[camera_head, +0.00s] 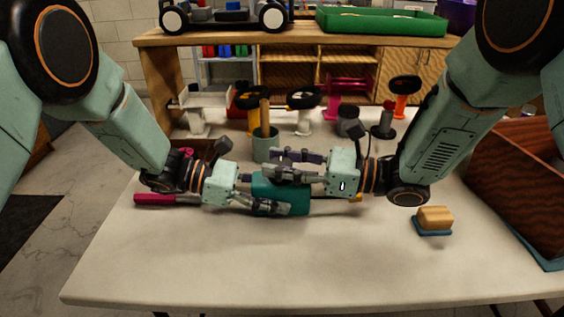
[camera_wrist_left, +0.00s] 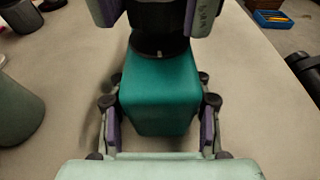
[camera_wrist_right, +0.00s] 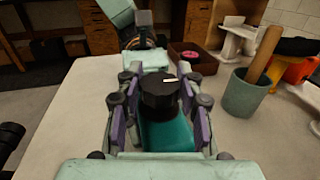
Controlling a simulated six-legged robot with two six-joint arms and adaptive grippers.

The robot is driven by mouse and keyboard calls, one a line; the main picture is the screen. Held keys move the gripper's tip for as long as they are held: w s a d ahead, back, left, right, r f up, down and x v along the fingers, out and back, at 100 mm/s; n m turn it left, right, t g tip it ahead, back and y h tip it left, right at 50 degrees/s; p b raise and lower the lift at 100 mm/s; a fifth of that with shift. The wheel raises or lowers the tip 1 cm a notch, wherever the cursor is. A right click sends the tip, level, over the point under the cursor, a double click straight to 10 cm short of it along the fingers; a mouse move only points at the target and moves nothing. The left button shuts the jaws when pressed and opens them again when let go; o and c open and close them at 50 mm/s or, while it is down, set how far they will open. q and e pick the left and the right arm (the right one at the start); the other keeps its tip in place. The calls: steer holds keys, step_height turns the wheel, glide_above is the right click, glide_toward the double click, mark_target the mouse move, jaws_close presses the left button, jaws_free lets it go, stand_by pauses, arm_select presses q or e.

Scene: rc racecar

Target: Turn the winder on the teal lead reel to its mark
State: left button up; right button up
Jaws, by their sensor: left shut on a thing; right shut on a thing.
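The teal lead reel (camera_head: 293,207) is a box-like body standing on the pale table in the head view. It also shows in the left wrist view (camera_wrist_left: 158,95), between the fingers of my left gripper (camera_wrist_left: 160,125). That gripper is shut on its body low down (camera_head: 268,207). The black winder (camera_wrist_right: 158,97) is a round knob on top of the reel, with a white line on it pointing right in the right wrist view. My right gripper (camera_wrist_right: 160,115) is shut on the winder from above the left one (camera_head: 283,167). I cannot make out a mark on the reel body.
A grey-green cup (camera_head: 265,146) with a wooden handle stands close behind the grippers. A magenta-handled tool (camera_head: 155,199) lies left, a wooden block (camera_head: 435,217) on a blue base lies right. Several wheels on stands fill the back. A wooden box (camera_head: 520,185) borders the right. The front is clear.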

steer(key=c, duration=0.5)
steer(key=shift+t, duration=0.3)
steer(key=shift+s+a+m+t+h, duration=0.15)
steer(key=shift+m+t+h, duration=0.75)
steer(key=shift+m+t, duration=0.9)
steer(key=shift+m+t+h, duration=0.4)
steer(key=shift+t+h, duration=0.1)
steer(key=shift+t, duration=0.5)
steer(key=o, duration=1.2)
